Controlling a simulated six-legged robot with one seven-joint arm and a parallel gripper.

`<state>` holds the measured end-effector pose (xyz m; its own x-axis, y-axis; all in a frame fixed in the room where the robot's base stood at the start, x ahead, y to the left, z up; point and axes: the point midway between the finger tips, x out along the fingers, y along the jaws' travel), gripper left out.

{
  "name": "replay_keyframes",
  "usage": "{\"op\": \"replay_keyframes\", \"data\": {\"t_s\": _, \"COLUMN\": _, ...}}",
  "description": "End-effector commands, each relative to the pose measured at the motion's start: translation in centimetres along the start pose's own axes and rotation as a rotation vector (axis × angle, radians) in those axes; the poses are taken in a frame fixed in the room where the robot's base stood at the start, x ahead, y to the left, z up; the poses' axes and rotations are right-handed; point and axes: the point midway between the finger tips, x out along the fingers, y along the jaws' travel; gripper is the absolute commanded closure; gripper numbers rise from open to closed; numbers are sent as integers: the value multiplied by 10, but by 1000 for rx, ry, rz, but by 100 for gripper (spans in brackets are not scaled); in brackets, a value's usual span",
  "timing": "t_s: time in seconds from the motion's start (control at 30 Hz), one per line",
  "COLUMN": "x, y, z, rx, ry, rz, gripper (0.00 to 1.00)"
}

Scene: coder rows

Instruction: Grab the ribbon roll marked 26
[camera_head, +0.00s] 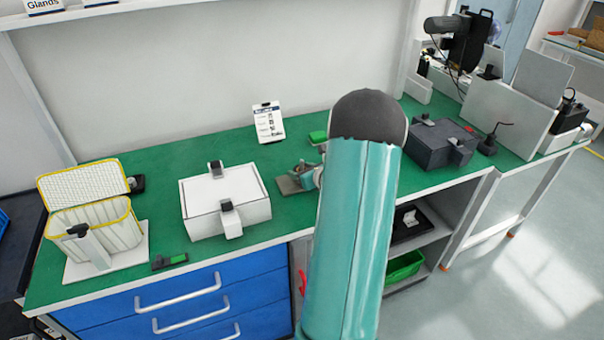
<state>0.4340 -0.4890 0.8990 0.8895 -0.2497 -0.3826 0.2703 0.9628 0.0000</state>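I cannot make out a ribbon roll marked 26 in this view. No number 26 is readable on anything. My own teal arm link with its dark rounded joint rises through the middle of the picture and covers part of the green bench top (160,172). My gripper is not in view. A black machine (466,38) stands on the far right part of the bench, with a pale round shape partly behind it that is too small to identify.
A white box (222,192) and a yellow-rimmed basket (92,228) stand on the left bench. A small grey-teal device (298,180) sits beside my arm. A dark grey box (440,142) is to its right. Blue drawers (170,305) are below; open floor lies right.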

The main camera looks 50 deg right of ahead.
Motion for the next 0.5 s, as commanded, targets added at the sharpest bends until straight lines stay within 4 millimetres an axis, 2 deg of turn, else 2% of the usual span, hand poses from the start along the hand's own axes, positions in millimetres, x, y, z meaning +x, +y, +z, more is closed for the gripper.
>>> {"op": "replay_keyframes", "data": {"t_s": 0.07, "x": 0, "y": 0, "z": 0, "rx": 0, "ry": 0, "rz": 0, "gripper": 70}}
{"op": "replay_keyframes", "data": {"t_s": 0.33, "x": -1, "y": 0, "z": 2, "rx": -1, "ry": -1, "rz": 0, "gripper": 71}}
{"op": "replay_keyframes", "data": {"t_s": 0.5, "x": -8, "y": 0, "z": 21, "rx": -3, "ry": -3, "rz": -2, "gripper": 71}}
